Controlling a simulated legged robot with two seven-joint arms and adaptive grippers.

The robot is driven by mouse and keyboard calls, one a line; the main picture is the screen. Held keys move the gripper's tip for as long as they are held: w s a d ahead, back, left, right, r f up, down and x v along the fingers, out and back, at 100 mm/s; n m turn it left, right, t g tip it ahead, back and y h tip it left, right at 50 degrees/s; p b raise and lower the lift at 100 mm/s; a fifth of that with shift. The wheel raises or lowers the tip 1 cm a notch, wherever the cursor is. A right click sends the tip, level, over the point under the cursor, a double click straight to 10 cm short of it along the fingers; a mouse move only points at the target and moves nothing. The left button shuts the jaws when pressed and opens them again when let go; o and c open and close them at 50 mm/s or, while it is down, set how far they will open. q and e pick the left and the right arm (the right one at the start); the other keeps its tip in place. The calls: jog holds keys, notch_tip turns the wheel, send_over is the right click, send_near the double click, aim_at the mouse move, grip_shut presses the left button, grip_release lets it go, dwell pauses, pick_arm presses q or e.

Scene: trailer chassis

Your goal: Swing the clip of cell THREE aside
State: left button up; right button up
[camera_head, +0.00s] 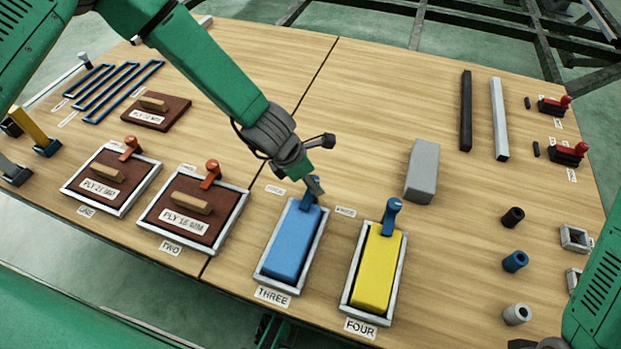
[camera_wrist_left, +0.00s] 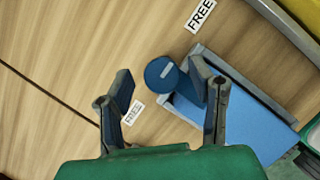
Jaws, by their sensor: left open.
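Cell THREE (camera_head: 262,277) is a grey frame holding a blue block (camera_head: 290,245), with a THREE label at its near end. Its blue clip (camera_head: 309,203) sits at the far end, partly hidden by my gripper in the head view. In the left wrist view, the clip's round head (camera_wrist_left: 160,72) shows between the fingers, and its arm reaches right over the end of the blue block (camera_wrist_left: 240,125). My left gripper (camera_wrist_left: 163,92) is open; its right finger overlaps the clip's arm in view. Contact cannot be told. My right gripper is out of view.
Cell FOUR, with a yellow block (camera_head: 377,268) and blue clip (camera_head: 391,215), stands to the right. Cells ONE and TWO (camera_head: 192,208), with orange clips, are to the left. FREE labels (camera_wrist_left: 200,15) lie beside the clip. A grey block (camera_head: 422,170) stands farther right.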

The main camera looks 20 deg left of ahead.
pick_arm(q)
jog(key=shift+d, duration=0.2)
jog(key=c, duration=1.1)
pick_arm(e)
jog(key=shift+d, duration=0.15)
pick_arm(q)
jog(key=shift+r, duration=0.1)
